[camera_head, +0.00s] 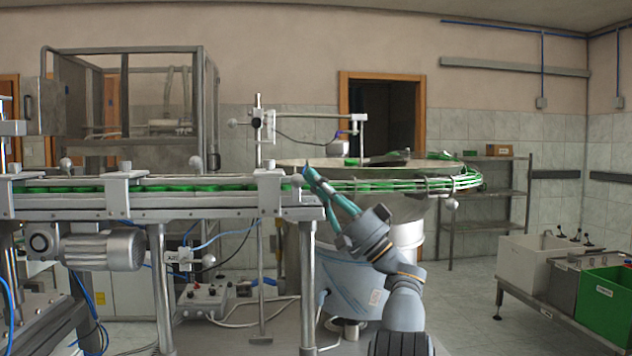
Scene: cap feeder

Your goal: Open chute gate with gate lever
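My gripper (312,177) has teal fingers that reach up and left to the junction of the conveyor end and the feeder bowl. A small blue-grey knob (298,181) shows just left of the fingertips; it may belong to the gate lever, but I cannot tell, nor whether the fingers touch it. The curved chute (400,186) with green caps runs around the front of the round metal feeder bowl (440,163). The gate itself cannot be made out. The fingers look slightly apart, but their tips are too small to judge.
The conveyor (222,200) carries a row of green caps to the left. A motor (105,249) and a control box (203,298) sit below. Bins (604,300) stand at the right, with open floor before them.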

